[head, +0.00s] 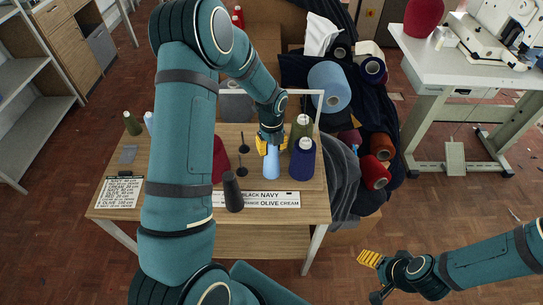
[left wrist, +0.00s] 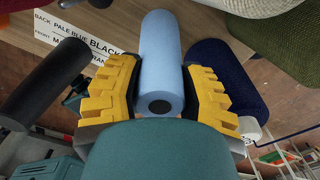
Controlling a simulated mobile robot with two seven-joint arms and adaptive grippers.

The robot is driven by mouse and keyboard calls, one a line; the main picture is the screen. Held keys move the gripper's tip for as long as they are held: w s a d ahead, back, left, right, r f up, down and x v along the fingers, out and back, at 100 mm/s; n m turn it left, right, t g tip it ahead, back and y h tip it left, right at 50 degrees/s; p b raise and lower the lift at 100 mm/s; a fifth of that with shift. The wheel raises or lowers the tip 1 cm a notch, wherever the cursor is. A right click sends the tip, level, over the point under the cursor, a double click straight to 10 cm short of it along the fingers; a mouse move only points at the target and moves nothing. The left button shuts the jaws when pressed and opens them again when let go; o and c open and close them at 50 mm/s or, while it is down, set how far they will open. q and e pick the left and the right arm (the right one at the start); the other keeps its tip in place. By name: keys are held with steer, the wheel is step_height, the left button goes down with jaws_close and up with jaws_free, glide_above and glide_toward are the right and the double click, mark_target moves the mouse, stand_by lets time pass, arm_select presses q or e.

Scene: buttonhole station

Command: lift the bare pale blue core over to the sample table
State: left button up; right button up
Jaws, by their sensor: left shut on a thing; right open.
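The bare pale blue core (head: 272,164) is a smooth upright tube at the right part of the wooden table. My left gripper (head: 271,146) reaches down from above and is shut on its upper end. In the left wrist view the yellow fingers (left wrist: 160,98) lie on both sides of the core (left wrist: 161,50), whose dark end hole faces the camera. I cannot tell whether its base touches the table. My right gripper (head: 370,259) is open and empty, low at the right, away from the table. No surface is marked as the sample table.
A navy cone (head: 301,162) stands close right of the core, with an olive cone (head: 301,130) behind. A dark core (head: 232,193), a red cone (head: 219,160) and two black pegs (head: 242,168) stand left. A label strip (head: 262,200) lies in front. A white sewing table (head: 455,70) stands far right.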

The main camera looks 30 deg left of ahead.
arm_select(q)
step_height(320, 180, up, 9)
steer(key=shift+p, duration=0.45)
step_height(320, 180, up, 3)
steer(key=shift+r+p, duration=0.2)
steer(key=shift+p, duration=0.85)
steer(key=shift+r+p, duration=0.7)
steer(key=shift+r, duration=0.15)
steer(key=shift+f, duration=0.1)
